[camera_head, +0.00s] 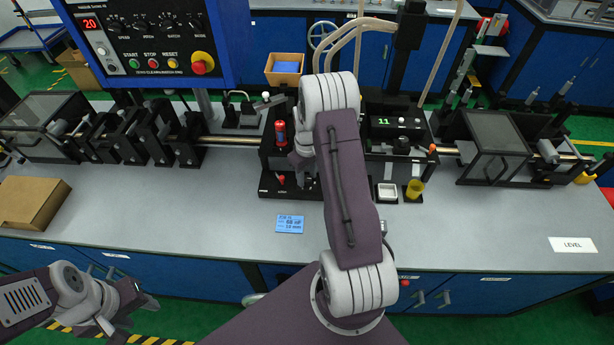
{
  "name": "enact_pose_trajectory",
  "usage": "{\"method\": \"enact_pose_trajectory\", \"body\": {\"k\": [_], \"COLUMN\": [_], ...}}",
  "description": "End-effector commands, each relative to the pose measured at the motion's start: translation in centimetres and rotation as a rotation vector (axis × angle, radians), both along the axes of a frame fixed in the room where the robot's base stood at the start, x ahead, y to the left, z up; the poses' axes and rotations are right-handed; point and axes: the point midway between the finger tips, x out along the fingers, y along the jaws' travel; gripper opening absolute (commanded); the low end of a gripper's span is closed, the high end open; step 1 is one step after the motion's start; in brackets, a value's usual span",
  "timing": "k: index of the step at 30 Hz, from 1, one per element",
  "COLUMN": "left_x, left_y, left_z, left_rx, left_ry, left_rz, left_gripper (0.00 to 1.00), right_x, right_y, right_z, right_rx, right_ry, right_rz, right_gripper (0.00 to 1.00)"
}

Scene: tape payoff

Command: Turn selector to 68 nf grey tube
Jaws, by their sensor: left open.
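The control panel (150,45) hangs at the upper left with a red display reading 20, several small dark knobs along its upper part and a red-yellow stop button. The selector's setting is too small to read. A blue card (289,224) on the bench shows small text that seems to include 68 nF. My left gripper (132,313) is open and empty, low at the left in front of the bench. My right arm reaches up over the bench centre. Its gripper (300,170) is by the black station (273,153), near a red cylinder (280,133); its fingers are mostly hidden.
A black device with a green display (395,122) stands right of my right arm, with a white tray (387,192) and yellow cup (414,188) before it. A cardboard box (30,203) lies at the left. The front bench top (170,215) is largely clear.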

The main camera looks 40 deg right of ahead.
Motion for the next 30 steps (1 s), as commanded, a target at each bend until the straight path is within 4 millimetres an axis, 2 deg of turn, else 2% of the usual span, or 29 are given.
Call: {"method": "enact_pose_trajectory", "body": {"k": [11,22,25,30], "left_x": [0.0,0.0,0.0,0.0], "left_y": [0.0,0.0,0.0,0.0], "left_z": [-0.1,-0.9,-1.0,-0.9], "left_rx": [0.000,0.000,0.000,0.000], "left_ry": [0.000,0.000,0.000,0.000], "left_rz": [0.000,0.000,0.000,0.000], "left_gripper": [0.45,0.45,0.45,0.45], "right_x": [-0.1,0.0,-0.1,-0.1], "right_y": [0.1,0.0,0.1,0.1], "right_z": [0.3,7.6,8.6,9.0], "right_rx": [0.002,0.000,0.001,0.002], "right_ry": [0.003,0.000,0.002,0.003], "right_rz": [-0.001,-0.001,-0.001,-0.001], "right_gripper": [0.50,0.50,0.50,0.50]}}
